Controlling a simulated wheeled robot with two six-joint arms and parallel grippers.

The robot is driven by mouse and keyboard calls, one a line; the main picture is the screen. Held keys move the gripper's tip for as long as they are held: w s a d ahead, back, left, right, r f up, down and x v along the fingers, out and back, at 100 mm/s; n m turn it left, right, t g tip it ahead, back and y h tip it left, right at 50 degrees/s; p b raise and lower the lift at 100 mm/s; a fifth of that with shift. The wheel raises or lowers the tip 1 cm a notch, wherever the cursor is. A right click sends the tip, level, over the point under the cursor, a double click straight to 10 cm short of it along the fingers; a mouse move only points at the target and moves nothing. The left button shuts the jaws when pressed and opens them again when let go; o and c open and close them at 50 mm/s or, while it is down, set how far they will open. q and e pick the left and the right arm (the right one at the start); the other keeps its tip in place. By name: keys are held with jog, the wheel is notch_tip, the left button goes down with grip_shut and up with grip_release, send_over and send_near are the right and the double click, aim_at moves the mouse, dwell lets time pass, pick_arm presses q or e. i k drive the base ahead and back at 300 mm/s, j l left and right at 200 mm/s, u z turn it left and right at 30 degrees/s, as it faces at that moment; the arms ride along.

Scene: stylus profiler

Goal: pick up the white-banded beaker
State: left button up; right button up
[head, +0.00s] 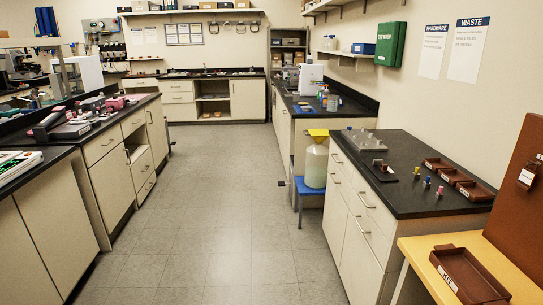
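I cannot make out a white-banded beaker in the head view. Some small containers (332,103) stand on the far right black bench, too small to tell whether one has a white band. Neither of my grippers is in view.
A wide tiled aisle (215,220) runs clear between the left benches (100,165) and the right bench (400,165). A carboy (316,168) with a yellow top stands on a blue stool (308,190) jutting into it. Brown trays (476,191) and small coloured pieces lie on the right bench.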

aim_at(296, 94)
jog(key=i, duration=2)
jog(key=i+j, duration=0.1)
jog(key=i, duration=0.55)
jog(key=i+j, duration=0.1)
jog(key=i, duration=0.6)
jog(key=i+j+z, duration=0.1)
jog(key=i, duration=0.55)
jog(key=i+j+z, duration=0.1)
jog(key=i+z, duration=0.15)
jog(key=i, duration=0.15)
jog(key=i+j+z, duration=0.55)
jog(key=i, duration=0.25)
